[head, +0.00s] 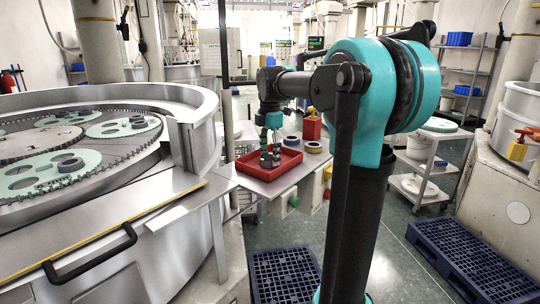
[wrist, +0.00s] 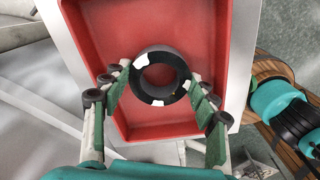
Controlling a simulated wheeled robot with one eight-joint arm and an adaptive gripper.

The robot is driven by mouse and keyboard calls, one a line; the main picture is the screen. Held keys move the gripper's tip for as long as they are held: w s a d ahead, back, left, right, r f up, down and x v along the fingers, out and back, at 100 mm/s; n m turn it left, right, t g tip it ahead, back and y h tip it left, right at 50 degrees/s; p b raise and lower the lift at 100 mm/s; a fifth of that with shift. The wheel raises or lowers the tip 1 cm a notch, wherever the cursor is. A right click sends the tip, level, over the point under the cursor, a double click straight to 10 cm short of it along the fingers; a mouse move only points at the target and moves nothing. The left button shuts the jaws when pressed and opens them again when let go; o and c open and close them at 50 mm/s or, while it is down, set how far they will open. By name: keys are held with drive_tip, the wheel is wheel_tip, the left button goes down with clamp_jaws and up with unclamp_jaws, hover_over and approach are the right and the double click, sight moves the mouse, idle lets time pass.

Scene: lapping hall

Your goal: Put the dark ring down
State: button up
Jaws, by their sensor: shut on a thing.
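The dark ring (wrist: 166,54) shows in the wrist view between the two green-padded fingers of my gripper (wrist: 158,84). It is black with a few white patches and an open centre. My gripper is shut on it. Behind the ring is the red tray (wrist: 88,40), whose floor shows around and through it. In the head view my gripper (head: 270,158) points down inside the outline of the red tray (head: 256,182) on the bench. The ring is hard to make out there, and I cannot tell whether it touches the tray floor.
Beside the tray on the bench are two round pieces (head: 313,147) and a red container (head: 312,126). A large round machine (head: 150,210) with toothed discs stands at the left. Blue pallets (head: 470,258) lie on the floor, and a trolley (head: 432,150) stands at the right.

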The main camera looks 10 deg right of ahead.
drive_tip(key=o, duration=1.3)
wheel_tip(320, 180, up, 12)
drive_tip(key=shift+s, duration=0.1)
